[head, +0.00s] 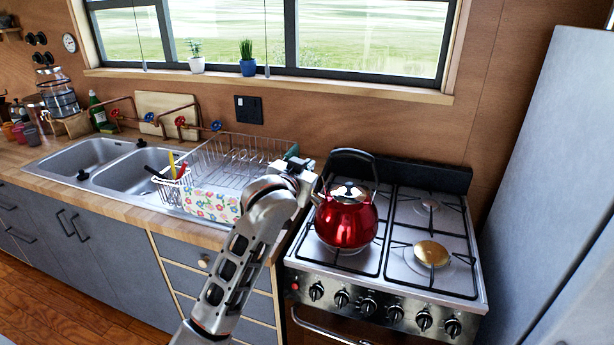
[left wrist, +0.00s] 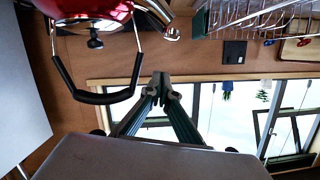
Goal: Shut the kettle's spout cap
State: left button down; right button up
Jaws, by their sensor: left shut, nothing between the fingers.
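I cannot tell how the cap sits. My left gripper (left wrist: 160,80) is shut and empty, apart from the spout. In the head view the left gripper (head: 300,166) is at the kettle's left, its fingers largely hidden. My right gripper is out of view.
A dish rack (head: 232,160) stands on the counter left of the stove, close to my left arm. A brass-coloured burner cap (head: 431,253) is at the stove's front right. A tall grey fridge (head: 552,170) stands on the right. The wall and window are behind.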

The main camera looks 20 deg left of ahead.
pick_arm(q)
jog(key=shift+w+a+f, duration=0.15)
jog(key=shift+w+f, duration=0.3)
jog(key=shift+f, duration=0.3)
jog(key=shift+w+a+f, duration=0.2)
jog(key=shift+w+f, duration=0.3)
jog(key=shift+f, duration=0.3)
jog(key=shift+w+a+f, duration=0.15)
jog(key=shift+w+f, duration=0.3)
jog(key=shift+f, duration=0.3)
jog(key=shift+w, duration=0.15)
